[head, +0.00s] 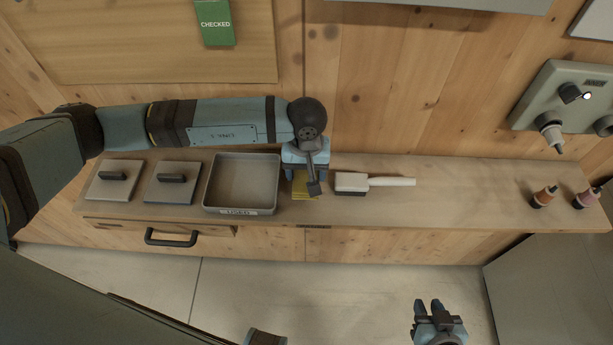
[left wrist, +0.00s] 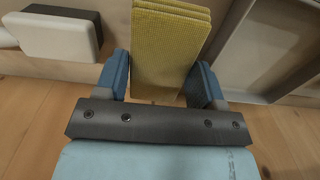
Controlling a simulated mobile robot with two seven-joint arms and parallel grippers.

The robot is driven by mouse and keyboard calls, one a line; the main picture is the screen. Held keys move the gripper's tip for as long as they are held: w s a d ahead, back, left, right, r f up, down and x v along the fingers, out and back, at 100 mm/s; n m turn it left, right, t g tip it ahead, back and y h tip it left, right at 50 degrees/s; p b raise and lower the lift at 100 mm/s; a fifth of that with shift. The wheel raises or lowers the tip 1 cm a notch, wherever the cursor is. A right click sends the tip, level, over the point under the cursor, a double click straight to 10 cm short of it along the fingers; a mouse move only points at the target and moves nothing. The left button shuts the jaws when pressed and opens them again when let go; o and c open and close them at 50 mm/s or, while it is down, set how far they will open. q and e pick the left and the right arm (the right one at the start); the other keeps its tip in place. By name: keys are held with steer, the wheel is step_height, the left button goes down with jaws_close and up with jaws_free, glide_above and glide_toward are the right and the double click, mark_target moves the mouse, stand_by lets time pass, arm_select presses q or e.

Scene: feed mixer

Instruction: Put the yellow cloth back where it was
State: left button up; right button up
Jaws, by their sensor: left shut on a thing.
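The yellow cloth (head: 301,187) is a folded, ribbed stack of layers at the shelf, between the grey tray and the white-handled brush. My left gripper (head: 306,175) is over it and shut on it. In the left wrist view the cloth (left wrist: 168,50) sits between the two blue fingers (left wrist: 157,85). The gripper hides part of the cloth in the head view, so I cannot tell whether it touches the shelf. My right gripper (head: 428,303) is low in the head view, in front of the shelf, empty, with its fingers apart.
The wooden shelf (head: 450,213) holds a grey tray (head: 211,188), two lidded plates with handles (head: 96,188) (head: 151,190), a brush (head: 390,182) and two dark-orange knobs or bottles (head: 545,196) (head: 587,197). A drawer handle (head: 171,242) sticks out below.

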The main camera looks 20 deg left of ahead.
mark_target(306, 174)
arm_select(q)
step_height(306, 174, down, 4)
steer(key=shift+r+p, duration=0.2)
steer(key=shift+p, duration=0.2)
steer(key=o, duration=0.8)
steer(key=shift+o, duration=0.2)
steer(key=shift+r, duration=0.1)
step_height(306, 174, up, 10)
steer(key=b, duration=0.3)
steer(key=shift+r, duration=0.9)
